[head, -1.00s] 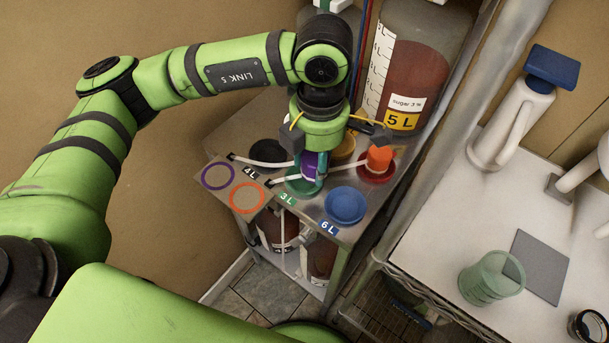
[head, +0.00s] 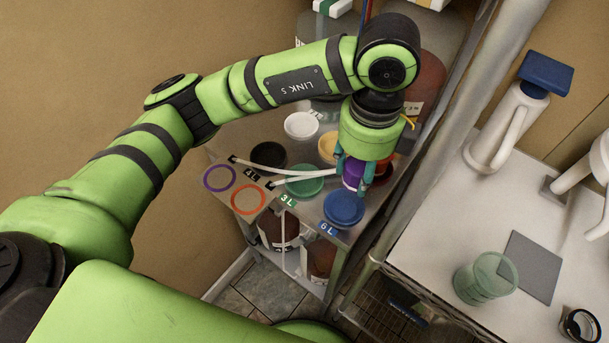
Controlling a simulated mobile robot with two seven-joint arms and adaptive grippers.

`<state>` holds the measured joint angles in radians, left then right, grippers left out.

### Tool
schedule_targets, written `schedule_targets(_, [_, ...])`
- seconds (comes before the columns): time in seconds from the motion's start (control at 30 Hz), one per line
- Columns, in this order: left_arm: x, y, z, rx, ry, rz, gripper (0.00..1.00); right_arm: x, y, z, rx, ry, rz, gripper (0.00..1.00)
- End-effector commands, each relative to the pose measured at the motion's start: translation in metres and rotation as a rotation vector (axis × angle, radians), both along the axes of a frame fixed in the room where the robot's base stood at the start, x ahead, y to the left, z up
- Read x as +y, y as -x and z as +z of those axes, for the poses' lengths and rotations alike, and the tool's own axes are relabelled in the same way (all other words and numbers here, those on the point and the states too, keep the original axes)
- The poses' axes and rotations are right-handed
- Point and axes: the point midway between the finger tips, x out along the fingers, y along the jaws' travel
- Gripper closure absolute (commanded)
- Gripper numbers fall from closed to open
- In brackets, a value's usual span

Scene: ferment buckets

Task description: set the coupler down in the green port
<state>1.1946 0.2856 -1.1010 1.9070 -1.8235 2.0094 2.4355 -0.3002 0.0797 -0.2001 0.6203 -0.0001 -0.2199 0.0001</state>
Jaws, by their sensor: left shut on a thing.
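My left gripper (head: 353,172) points down and is shut on a purple coupler (head: 352,180). It holds the coupler just behind the blue port (head: 344,208), to the right of the green port (head: 305,183). I cannot tell how high the coupler is above the shelf. The green port lies behind the "3 L" label, and no coupler stands in it. A white hose crosses over it toward the gripper. The red port (head: 383,172) is mostly hidden behind the gripper. My right gripper is not in view.
Black (head: 268,155), white (head: 301,126) and yellow (head: 327,147) ports share the metal shelf (head: 225,142). Purple (head: 219,178) and orange (head: 248,199) rings mark its left end. A post (head: 414,170) stands close on the right, before a white table with a green cup (head: 484,279).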

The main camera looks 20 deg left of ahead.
Motion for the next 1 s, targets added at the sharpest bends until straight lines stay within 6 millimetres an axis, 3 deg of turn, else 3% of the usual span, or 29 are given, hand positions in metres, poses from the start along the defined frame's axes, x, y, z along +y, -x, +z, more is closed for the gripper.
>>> schedule_targets(0.3, [0.065, -0.022, -0.037, 0.006, -0.007, 0.015, 0.92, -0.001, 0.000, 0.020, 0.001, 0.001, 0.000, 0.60])
schedule_targets(0.5, [0.097, -0.036, -0.058, 0.004, -0.004, 0.010, 0.92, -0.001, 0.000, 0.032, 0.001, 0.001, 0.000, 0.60])
schedule_targets(0.67, [0.105, -0.039, -0.067, 0.002, -0.003, 0.006, 0.92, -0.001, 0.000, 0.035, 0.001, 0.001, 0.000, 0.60])
schedule_targets(1.0, [0.105, -0.039, -0.106, 0.002, -0.002, 0.005, 0.92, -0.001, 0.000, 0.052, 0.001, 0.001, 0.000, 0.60])
